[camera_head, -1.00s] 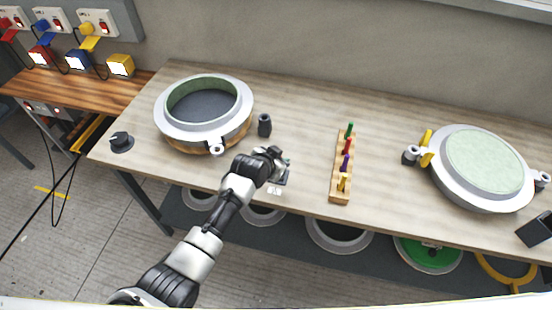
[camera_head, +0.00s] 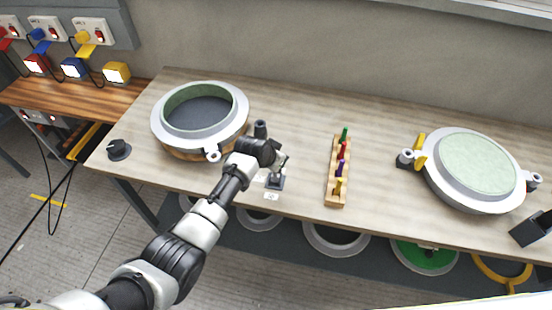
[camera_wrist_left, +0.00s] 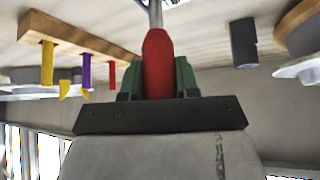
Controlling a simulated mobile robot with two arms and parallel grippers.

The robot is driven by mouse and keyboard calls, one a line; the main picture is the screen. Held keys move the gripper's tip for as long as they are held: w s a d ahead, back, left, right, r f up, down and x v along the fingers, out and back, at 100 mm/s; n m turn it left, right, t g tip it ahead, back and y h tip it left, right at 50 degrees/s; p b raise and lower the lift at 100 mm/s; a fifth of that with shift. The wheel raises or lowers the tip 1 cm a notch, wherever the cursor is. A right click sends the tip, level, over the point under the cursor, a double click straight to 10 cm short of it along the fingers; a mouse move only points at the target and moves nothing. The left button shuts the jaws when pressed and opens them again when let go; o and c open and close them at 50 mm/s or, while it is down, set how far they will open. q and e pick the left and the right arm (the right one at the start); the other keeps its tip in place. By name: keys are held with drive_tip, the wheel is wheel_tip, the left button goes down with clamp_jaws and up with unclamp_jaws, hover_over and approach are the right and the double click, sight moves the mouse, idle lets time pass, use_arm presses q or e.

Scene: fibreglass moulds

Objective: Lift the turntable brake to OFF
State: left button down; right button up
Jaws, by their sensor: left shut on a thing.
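The turntable brake (camera_head: 275,182) is a small dark base with a lever, near the front edge of the table. Its red handle (camera_wrist_left: 158,65) on a metal rod fills the middle of the left wrist view. My left gripper (camera_head: 280,160) is shut on this handle, with a green finger pad on each side of it. The lever stands up from the base, partly hidden by the gripper. The turntable (camera_head: 184,154) carries a round grey mould (camera_head: 158,132), left of the gripper. My right gripper is not in view.
A wooden rack (camera_head: 335,190) with coloured pegs stands to the right of the brake. A dark cylinder (camera_head: 260,129) stands behind my gripper. A knob (camera_head: 119,150) is at the left table end. A second round mould (camera_head: 440,181) lies at the right.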

use_arm(q)
drive_tip(key=c, duration=0.8)
unclamp_jaws()
drive_tip(key=shift+w, duration=0.1)
drive_tip(key=shift+s+a+r, duration=0.15)
drive_tip(key=shift+s+r, duration=0.1)
drive_tip(key=shift+r, duration=0.25)
drive_tip(key=v, duration=0.9)
drive_tip(key=shift+s+a+r, duration=0.2)
drive_tip(key=shift+s, duration=0.05)
